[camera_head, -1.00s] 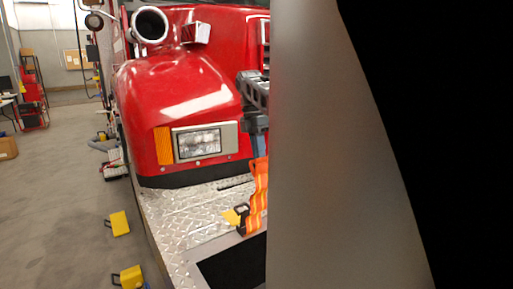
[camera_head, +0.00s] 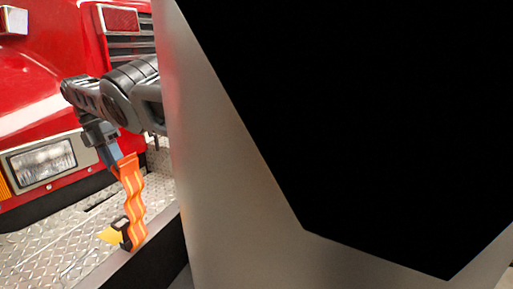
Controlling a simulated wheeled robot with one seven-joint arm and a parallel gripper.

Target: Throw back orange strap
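The orange strap (camera_head: 131,200) with yellow stripes rises in a wavy line from the diamond-plate bumper (camera_head: 50,245) in the head view. Its lower end is beside a black and yellow buckle or latch (camera_head: 121,232) near the bumper's inner edge. My gripper (camera_head: 113,160) points down from my dark grey arm, with its fingertips at the strap's top end. It appears shut on that end, holding the strap up off the bumper. The far fingertip is partly hidden.
The red truck's front with its headlight (camera_head: 41,160) and grille (camera_head: 128,35) stands close behind my arm. A dark recess with a metal edge (camera_head: 135,250) lies right of the strap. A large grey and black shape covers the right of the view.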

